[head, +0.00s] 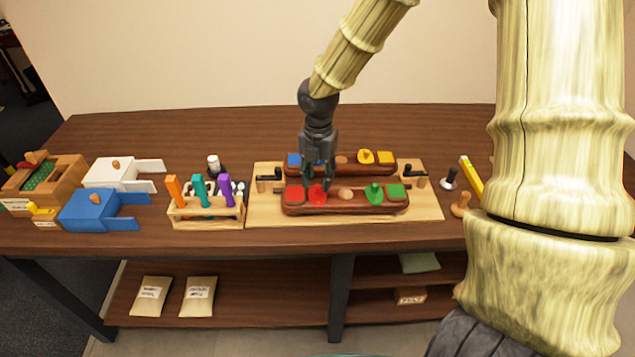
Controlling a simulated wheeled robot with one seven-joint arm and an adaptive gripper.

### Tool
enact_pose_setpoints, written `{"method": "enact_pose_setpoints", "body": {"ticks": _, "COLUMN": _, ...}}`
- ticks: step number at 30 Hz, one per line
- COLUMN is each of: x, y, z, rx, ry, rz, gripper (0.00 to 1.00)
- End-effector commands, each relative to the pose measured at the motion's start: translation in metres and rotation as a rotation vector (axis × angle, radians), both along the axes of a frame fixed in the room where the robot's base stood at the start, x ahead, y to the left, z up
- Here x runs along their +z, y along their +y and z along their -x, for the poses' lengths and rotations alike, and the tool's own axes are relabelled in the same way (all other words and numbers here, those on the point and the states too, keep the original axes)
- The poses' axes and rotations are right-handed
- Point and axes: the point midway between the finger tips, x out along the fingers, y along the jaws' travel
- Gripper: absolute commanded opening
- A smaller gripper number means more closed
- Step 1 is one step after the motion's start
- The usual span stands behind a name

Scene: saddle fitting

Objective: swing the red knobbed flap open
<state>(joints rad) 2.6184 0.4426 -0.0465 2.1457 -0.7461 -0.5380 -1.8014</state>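Black-handled clamps (415,171) flank both. A tool rack (206,212) stands left; my arm covers the right.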

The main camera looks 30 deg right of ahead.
Motion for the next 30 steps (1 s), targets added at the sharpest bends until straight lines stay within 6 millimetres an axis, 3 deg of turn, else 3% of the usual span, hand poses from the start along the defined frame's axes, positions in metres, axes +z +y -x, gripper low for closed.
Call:
{"method": "enact_pose_setpoints", "body": {"ticks": 9, "x": -0.025, "y": 0.001, "z": -0.001, "rx": 0.001, "ry": 0.001, "rz": 0.001, "gripper": 0.38}}
{"method": "enact_pose_setpoints", "body": {"ticks": 20, "x": -0.028, "y": 0.001, "z": -0.001, "rx": 0.001, "ry": -0.001, "rz": 0.000, "gripper": 0.38}}
{"method": "enact_pose_setpoints", "body": {"ticks": 21, "x": -0.028, "y": 0.001, "z": -0.001, "rx": 0.001, "ry": -0.001, "rz": 0.000, "gripper": 0.36}}
{"method": "enact_pose_setpoints", "body": {"ticks": 27, "x": -0.028, "y": 0.001, "z": -0.001, "rx": 0.001, "ry": -0.001, "rz": 0.000, "gripper": 0.00}}
{"method": "enact_pose_setpoints", "body": {"ticks": 30, "x": -0.028, "y": 0.001, "z": -0.001, "rx": 0.001, "ry": -0.001, "rz": -0.001, "gripper": 0.00}}
